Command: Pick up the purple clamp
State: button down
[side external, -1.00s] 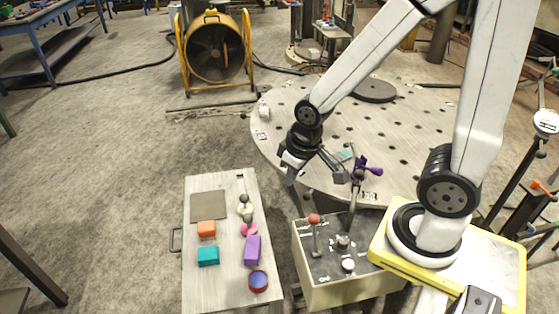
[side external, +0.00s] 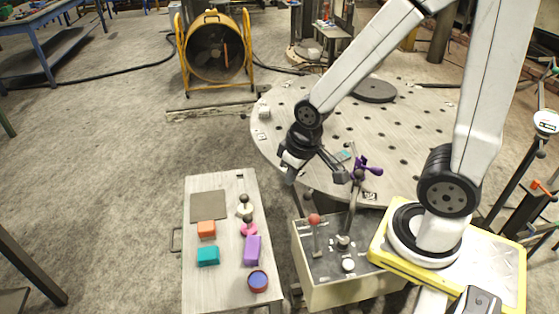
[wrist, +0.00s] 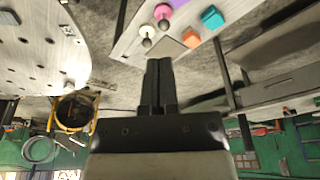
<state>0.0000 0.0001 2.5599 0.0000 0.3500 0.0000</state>
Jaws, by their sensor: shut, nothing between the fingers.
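The purple clamp (side external: 368,166), a dark purple piece with several lobes, shows in the side external view near the round table's front edge, behind the control box; what supports it is unclear. My gripper (side external: 290,181) hangs to its left, well apart, above the gap between the bench and the round table. In the wrist view my gripper (wrist: 159,62) has its two dark fingers together, with nothing between them. The clamp cannot be made out in the wrist view.
The control box (side external: 330,285) has upright levers. The perforated round table (side external: 290,115) lies behind.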

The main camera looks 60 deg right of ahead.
jog(key=shift+c, duration=1)
grip_release()
jog(key=shift+d, duration=0.1)
jog(key=w+d+f+m, duration=0.2)
jog(key=w+d, duration=0.3)
jog(key=d, duration=0.5)
jog(key=m+g, duration=0.3)
jog(key=m, duration=0.1)
send_over(362, 158)
notch_tip(362, 158, down, 13)
jog(key=shift+d+f, duration=0.1)
jog(key=shift+f, duration=1.4)
